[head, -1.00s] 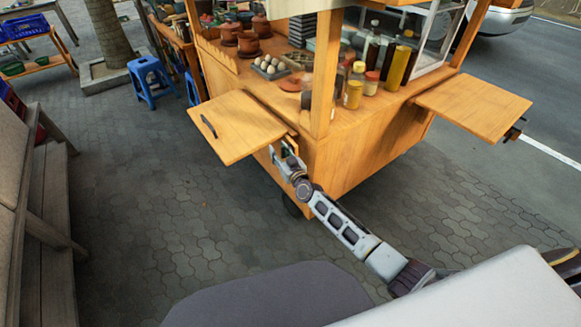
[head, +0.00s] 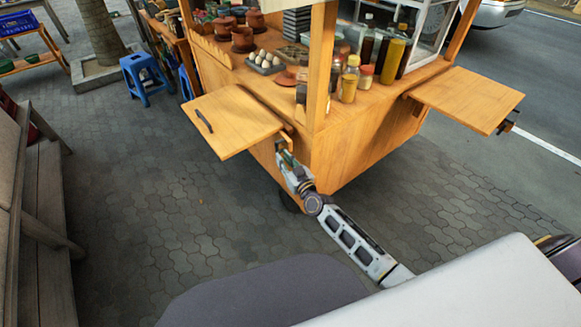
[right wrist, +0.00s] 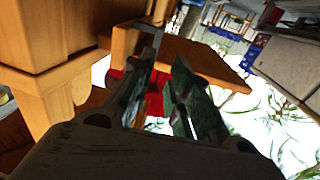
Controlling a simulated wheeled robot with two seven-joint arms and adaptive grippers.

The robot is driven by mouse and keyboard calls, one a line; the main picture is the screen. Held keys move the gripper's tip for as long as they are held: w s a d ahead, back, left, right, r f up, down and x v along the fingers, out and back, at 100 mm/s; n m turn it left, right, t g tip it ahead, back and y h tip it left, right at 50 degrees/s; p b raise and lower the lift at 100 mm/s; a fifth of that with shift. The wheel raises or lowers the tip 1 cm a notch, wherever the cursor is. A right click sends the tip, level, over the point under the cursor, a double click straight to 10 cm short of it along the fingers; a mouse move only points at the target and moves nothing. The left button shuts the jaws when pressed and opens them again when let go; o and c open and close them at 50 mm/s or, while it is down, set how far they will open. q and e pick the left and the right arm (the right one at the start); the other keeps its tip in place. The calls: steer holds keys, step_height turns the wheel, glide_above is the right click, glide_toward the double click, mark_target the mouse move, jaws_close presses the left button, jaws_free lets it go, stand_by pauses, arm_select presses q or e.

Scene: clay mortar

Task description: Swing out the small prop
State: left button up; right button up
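The raised left flap (head: 232,122) of the wooden cart has a dark handle near its outer edge. A small wooden piece (head: 287,138) shows at its inner edge by the cart's corner and may be the small prop. My right gripper (head: 282,150) is just below it, at the cart's side. In the right wrist view, my right gripper (right wrist: 160,90) has its fingers apart, with a gap between them. A dark bracket (right wrist: 150,40) and a wooden board (right wrist: 205,62) lie just beyond the fingertips; I cannot tell whether they touch. My left gripper is not in view.
The cart top (head: 335,118) holds bottles, jars, eggs and clay pots. A right flap (head: 466,98) sticks out on the far side. A blue stool (head: 145,78) stands at the left, and a wooden bench (head: 45,220) at the left edge. Paving between is clear.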

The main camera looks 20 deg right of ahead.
steer(key=shift+v, duration=2)
steer(key=shift+d, duration=0.15)
jaws_close()
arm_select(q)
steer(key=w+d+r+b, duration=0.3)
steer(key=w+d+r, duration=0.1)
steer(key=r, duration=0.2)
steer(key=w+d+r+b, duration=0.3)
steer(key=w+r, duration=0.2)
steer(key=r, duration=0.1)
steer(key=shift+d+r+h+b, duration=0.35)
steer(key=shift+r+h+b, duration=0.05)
arm_select(e)
steer(key=d+f+m+h, duration=0.1)
steer(key=d+m+h, duration=0.1)
steer(key=m, duration=0.8)
steer(key=d+f+m+h, duration=0.1)
steer(key=d+m+h, duration=0.2)
steer(key=m, duration=0.8)
steer(key=shift+s+d+h, duration=0.3)
steer(key=shift+s+d, duration=0.1)
steer(key=shift+s, duration=0.05)
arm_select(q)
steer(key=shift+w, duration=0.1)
